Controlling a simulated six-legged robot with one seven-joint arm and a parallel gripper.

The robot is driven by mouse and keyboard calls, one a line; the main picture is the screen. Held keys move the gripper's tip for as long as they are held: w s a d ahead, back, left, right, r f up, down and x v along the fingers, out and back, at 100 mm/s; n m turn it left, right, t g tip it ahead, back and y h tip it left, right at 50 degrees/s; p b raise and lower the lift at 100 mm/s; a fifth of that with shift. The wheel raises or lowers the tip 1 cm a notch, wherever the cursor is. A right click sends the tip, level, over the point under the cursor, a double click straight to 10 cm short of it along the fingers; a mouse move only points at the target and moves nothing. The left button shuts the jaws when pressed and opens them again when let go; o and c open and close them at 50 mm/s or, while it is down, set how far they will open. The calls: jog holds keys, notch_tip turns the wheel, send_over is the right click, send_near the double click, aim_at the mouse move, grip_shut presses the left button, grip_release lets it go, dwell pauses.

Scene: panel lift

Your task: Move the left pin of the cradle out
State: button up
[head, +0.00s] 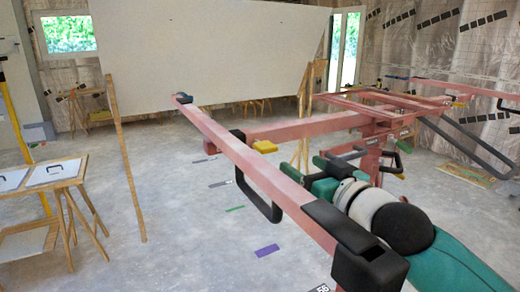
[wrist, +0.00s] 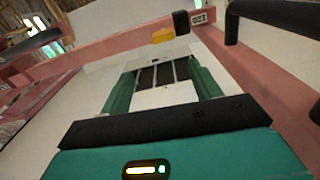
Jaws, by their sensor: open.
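The cradle is a red frame; its long near bar (head: 245,165) runs from the white panel towards my arm, with black fittings along it. A small yellow piece (head: 264,146), perhaps the left pin, sits where this bar meets the crossbar (head: 310,128). It also shows in the wrist view (wrist: 163,35), beside a black block (wrist: 181,22). My gripper (head: 307,172) is just right of the near bar, partly hidden by it, and apart from the yellow piece. In the wrist view its green fingers (wrist: 160,75) stand wide apart with nothing held between them.
A black U-shaped handle (head: 262,200) hangs under the near bar. A large white panel (head: 210,50) leans at the back. A wooden table (head: 58,178) stands at left. Another red bar with black fittings (head: 465,88) is at right. The floor at left centre is mostly clear.

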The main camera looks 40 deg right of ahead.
aim_at(271, 151)
jog(key=shift+n, duration=0.5)
jog(key=shift+a+f+x, duration=0.15)
jog(key=shift+f+x, duration=0.05)
jog(key=shift+x, duration=2.2)
jog(key=shift+a+f+x, duration=0.15)
jog(key=shift+f+x, duration=0.05)
jog(key=shift+x, duration=2.25)
jog(key=shift+a+f+x, duration=0.15)
jog(key=shift+f+x, duration=0.05)
jog(key=shift+x, duration=2.2)
jog(key=shift+w, duration=0.2)
grip_shut()
